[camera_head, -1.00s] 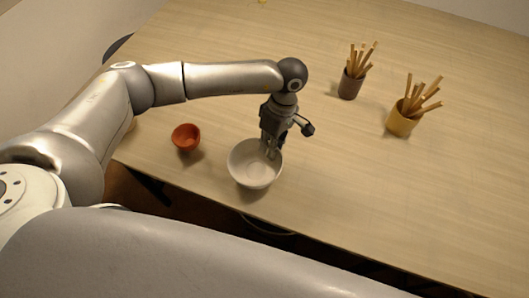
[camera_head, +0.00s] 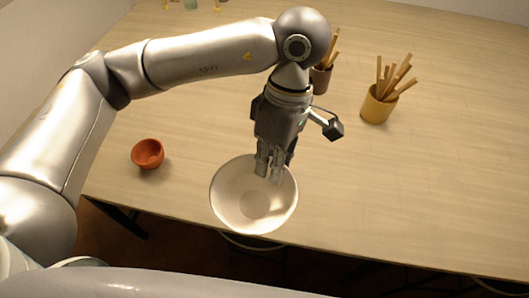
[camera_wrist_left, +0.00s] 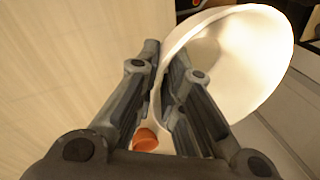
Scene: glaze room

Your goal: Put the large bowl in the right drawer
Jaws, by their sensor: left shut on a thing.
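The large white bowl (camera_head: 240,205) is held at its far rim by my left gripper (camera_head: 270,172) in the head view. It looks raised above the table near the front edge. In the left wrist view the bowl (camera_wrist_left: 240,65) fills the upper right, and its wall passes between the fingers of my left gripper (camera_wrist_left: 160,85). The bowl appears slightly tilted. No drawer can be made out for certain; a pale panel (camera_wrist_left: 285,120) lies below the bowl in the wrist view. My right gripper is not in view.
A small orange bowl (camera_head: 148,153) stands on the wooden table (camera_head: 430,180) to the left. A yellow cup of sticks (camera_head: 377,107) and a dark cup of sticks (camera_head: 320,78), partly hidden by my arm, stand farther back. The right side of the table is clear.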

